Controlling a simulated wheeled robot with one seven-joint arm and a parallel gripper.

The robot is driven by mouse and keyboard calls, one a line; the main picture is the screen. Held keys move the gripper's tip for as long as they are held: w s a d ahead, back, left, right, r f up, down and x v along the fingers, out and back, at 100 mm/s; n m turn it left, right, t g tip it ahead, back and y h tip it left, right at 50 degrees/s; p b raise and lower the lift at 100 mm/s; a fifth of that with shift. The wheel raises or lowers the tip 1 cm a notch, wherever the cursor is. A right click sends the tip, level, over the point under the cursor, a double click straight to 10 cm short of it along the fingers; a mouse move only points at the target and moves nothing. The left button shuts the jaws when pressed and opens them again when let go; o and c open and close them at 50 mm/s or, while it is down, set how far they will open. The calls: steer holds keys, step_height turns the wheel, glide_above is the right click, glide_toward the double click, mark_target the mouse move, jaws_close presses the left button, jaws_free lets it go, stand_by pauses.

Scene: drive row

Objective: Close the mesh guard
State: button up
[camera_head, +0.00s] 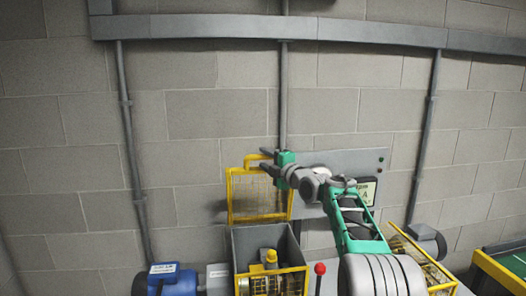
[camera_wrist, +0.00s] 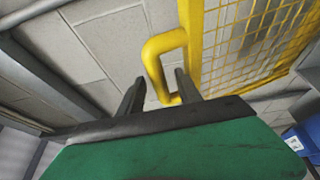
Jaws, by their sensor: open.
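The mesh guard (camera_head: 230,200) is a yellow frame with wire mesh. In the head view it stands raised and upright at the back of an open grey box (camera_head: 243,250). Its yellow handle (camera_head: 258,157) is at the top edge. In the wrist view the handle (camera_wrist: 152,58) joins the guard's frame (camera_wrist: 190,35), with mesh to the right. My gripper (camera_head: 266,158) is open at the handle. In the wrist view my gripper (camera_wrist: 160,92) has its two fingers apart, with the lower part of the handle between or just beyond them. I cannot tell whether they touch.
Yellow parts (camera_head: 270,260) sit inside the open box. A blue motor (camera_head: 170,280) stands to the left. Another yellow mesh guard (camera_head: 415,255) lies low at right beyond my arm. A grey panel with a sign (camera_head: 367,190) and a block wall are behind. A red knob (camera_head: 320,268) stands near the box.

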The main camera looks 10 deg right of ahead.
steer(key=shift+p+x, duration=0.3)
steer(key=shift+x, duration=0.7)
jaws_close()
stand_by(0.7)
